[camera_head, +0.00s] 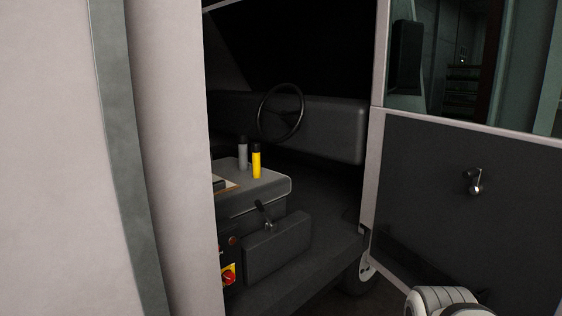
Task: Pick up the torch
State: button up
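Two upright cylinders stand side by side on a grey console inside a vehicle cab. One is a yellow cylinder (256,164) with a dark top. The other is a grey cylinder (242,155) with a dark top, just left of and behind the yellow one. Either could be the torch by shape; I cannot tell which from this view. A white rounded part, apparently of my arm, shows at the bottom right edge, well away from both cylinders. My gripper is not in view.
The console (263,188) also bears a flat board with a dark item on it. A steering wheel (281,112) is behind. A red-and-yellow switch (229,276) is below. The open door (440,190) stands right; a pale wall (165,150) blocks the left. The doorway between is open.

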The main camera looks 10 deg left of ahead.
aim_at(255, 146)
jog(key=z, duration=0.25)
jog(key=i, duration=1.45)
jog(key=u, duration=0.65)
jog(key=i, duration=1.35)
jog(key=u, duration=0.95)
